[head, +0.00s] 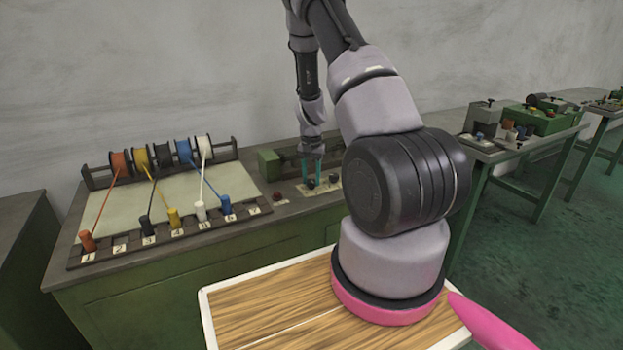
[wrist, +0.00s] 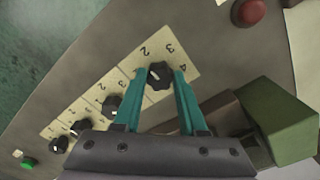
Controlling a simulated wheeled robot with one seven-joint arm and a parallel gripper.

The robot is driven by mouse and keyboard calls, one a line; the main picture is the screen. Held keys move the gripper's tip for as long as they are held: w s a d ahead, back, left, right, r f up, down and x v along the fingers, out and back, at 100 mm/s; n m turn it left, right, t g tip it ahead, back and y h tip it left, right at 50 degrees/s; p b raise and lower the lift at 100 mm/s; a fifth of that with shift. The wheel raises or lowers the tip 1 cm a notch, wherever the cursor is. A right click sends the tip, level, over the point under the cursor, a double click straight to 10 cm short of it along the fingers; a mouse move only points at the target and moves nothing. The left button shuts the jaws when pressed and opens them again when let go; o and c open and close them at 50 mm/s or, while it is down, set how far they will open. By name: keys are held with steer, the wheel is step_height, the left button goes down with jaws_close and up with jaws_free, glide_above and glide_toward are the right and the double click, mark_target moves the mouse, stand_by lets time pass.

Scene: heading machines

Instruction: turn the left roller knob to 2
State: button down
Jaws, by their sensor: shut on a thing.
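The knob (wrist: 160,77) is black with a pale pointer line, at the end of a row of knobs nearest the red button. It sits between the two teal fingertips of my gripper (wrist: 160,74) in the wrist view. The cream dial plate (wrist: 131,64) beside it shows the numbers 2, 3 and 4. The pointer line is small and seems to lean to the upper left; its exact number is hard to read.
More black knobs (wrist: 112,105) continue the row to the lower left in the wrist view. A red button (wrist: 248,12) and a green block (wrist: 282,118) are nearby. In the head view, a rack of coloured spools (head: 160,155) and numbered pegs (head: 172,218) stand to the left.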

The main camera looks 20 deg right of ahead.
mark_target(311, 181)
steer(key=shift+m, duration=0.3)
steer(key=shift+c, duration=2.3)
jaws_free()
step_height(311, 181, up, 11)
